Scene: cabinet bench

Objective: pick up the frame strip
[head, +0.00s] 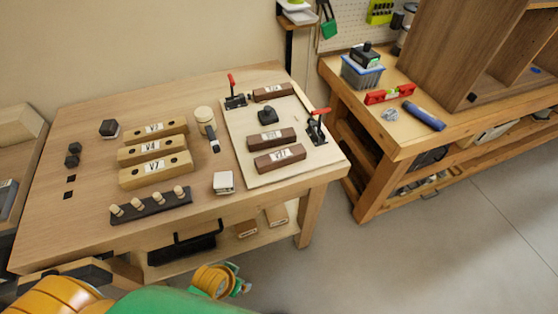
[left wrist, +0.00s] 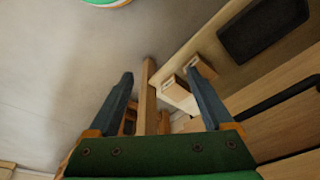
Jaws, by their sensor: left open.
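Three light wooden strips with holes and white labels lie side by side on the bench, the front one (head: 135,178) marked V7. Three dark brown strips, the front one (head: 268,164) also labelled, lie on the pale board (head: 236,132). I cannot tell which of these is the frame strip. My left gripper (head: 241,279) is in front of the bench, low and apart from all strips. In the left wrist view its fingers (left wrist: 160,80) are spread with nothing between them. My right gripper is not in view.
Red-handled clamps (head: 318,128) stand on the board. A pegged dark rack (head: 150,206), a white block (head: 223,183) and a cup (head: 204,116) sit on the bench. Wooden blocks (head: 276,215) lie on the shelf below, near a black handle (left wrist: 285,97). Floor to the right is clear.

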